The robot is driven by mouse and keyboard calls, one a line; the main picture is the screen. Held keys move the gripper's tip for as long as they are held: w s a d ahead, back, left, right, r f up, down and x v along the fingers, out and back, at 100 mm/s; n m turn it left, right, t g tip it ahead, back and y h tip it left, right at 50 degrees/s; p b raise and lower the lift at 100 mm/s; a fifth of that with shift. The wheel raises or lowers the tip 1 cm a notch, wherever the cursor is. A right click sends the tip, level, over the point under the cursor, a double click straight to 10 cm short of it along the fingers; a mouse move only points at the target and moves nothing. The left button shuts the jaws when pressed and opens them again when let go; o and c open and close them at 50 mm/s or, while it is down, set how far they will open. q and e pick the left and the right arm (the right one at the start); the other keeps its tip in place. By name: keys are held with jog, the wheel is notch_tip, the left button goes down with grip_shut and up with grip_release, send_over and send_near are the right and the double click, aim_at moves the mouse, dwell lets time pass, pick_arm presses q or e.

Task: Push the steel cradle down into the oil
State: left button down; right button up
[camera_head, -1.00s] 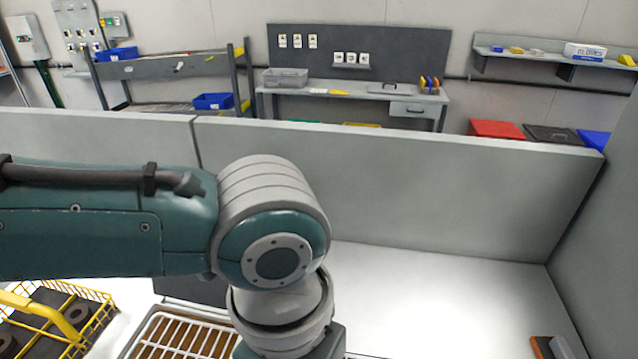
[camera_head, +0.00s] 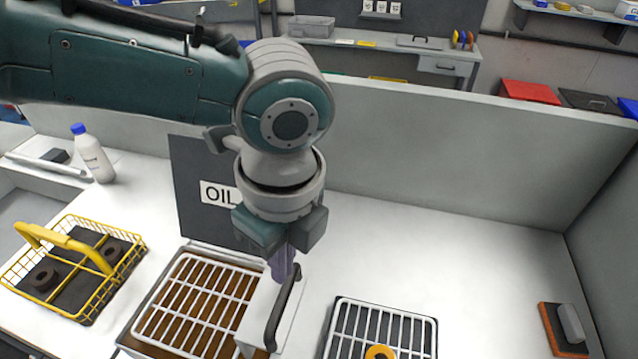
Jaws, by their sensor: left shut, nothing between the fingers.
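A pale wire grid (camera_head: 172,322), which looks like the steel cradle, lies over the brown oil in a tank (camera_head: 125,340) below the OIL sign (camera_head: 212,192). I cannot tell how deep the grid sits. My left gripper (camera_head: 283,268) points down, shut and empty, at the right side of the tank. Its fingertips are close to a pale block (camera_head: 262,305) with a dark upright handle (camera_head: 284,310); I cannot tell whether they touch. My right gripper is not in view.
A yellow wire basket (camera_head: 80,318) with dark rings stands left. A second grid (camera_head: 402,320) with a yellow ring (camera_head: 380,352) is right of the tank. A white bottle (camera_head: 93,157) stands behind the basket. A brush-like block (camera_head: 565,330) lies far right.

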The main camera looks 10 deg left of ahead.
aim_at(287, 299)
pick_arm(q)
jog(key=f+b, duration=0.1)
jog(key=f, duration=0.1)
jog(key=f+b, duration=0.4)
jog(key=shift+w+a, duration=0.15)
jog(key=shift+a, duration=0.15)
notch_tip(287, 299, down, 6)
jog(key=b, duration=0.5)
jog(key=shift+r, duration=0.35)
jog(key=shift+d, duration=0.1)
jog(key=d, duration=0.1)
jog(key=s+d+r+p, duration=0.1)
jog(key=shift+s+d+p, duration=0.1)
jog(key=shift+d+p, duration=0.2)
